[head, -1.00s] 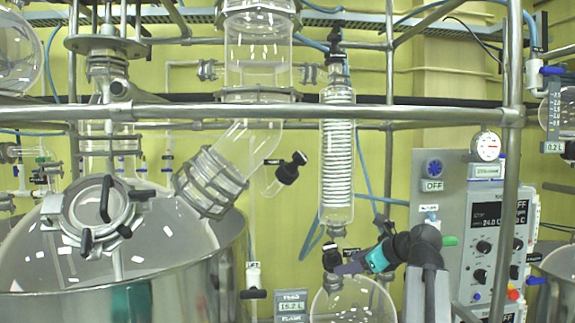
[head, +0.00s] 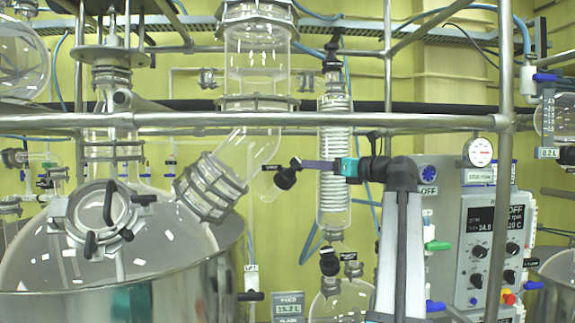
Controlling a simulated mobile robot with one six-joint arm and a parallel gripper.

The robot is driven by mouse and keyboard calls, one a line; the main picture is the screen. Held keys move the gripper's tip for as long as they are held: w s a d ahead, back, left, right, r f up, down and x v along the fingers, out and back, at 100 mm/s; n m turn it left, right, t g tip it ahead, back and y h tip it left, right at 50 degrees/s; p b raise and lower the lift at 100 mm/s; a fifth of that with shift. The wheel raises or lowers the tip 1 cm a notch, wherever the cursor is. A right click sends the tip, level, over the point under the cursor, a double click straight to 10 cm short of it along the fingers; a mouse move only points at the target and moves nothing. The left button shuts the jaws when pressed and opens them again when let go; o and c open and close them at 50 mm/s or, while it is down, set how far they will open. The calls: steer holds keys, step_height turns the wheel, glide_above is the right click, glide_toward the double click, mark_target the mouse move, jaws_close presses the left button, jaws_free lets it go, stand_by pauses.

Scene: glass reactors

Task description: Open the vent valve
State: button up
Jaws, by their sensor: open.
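A black valve knob (head: 285,178) sits on a short glass side arm below the angled glass tube, in the middle of the head view. A small black tag beside it is too small to read, so I cannot tell for sure that this is the vent valve. My gripper (head: 301,165) comes in from the right, with purple fingers and a teal body, in front of the coil condenser. Its fingertips are at the right end of the knob's handle. The jaws are open. Whether they straddle or touch the handle cannot be told.
The coil condenser (head: 334,205) stands right behind my gripper. A horizontal steel rail (head: 420,120) runs just above the arm. A large steel vessel (head: 150,292) fills the lower left, and a control panel (head: 490,240) stands at right.

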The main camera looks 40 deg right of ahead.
mark_target(292, 163)
steer(key=shift+d, duration=0.15)
steer(key=w+p, duration=0.4)
steer(key=w, duration=0.8)
steer(key=shift+w, duration=0.8)
steer(key=c, duration=1.1)
steer(key=shift+o, duration=0.2)
steer(key=shift+n+y, duration=0.5)
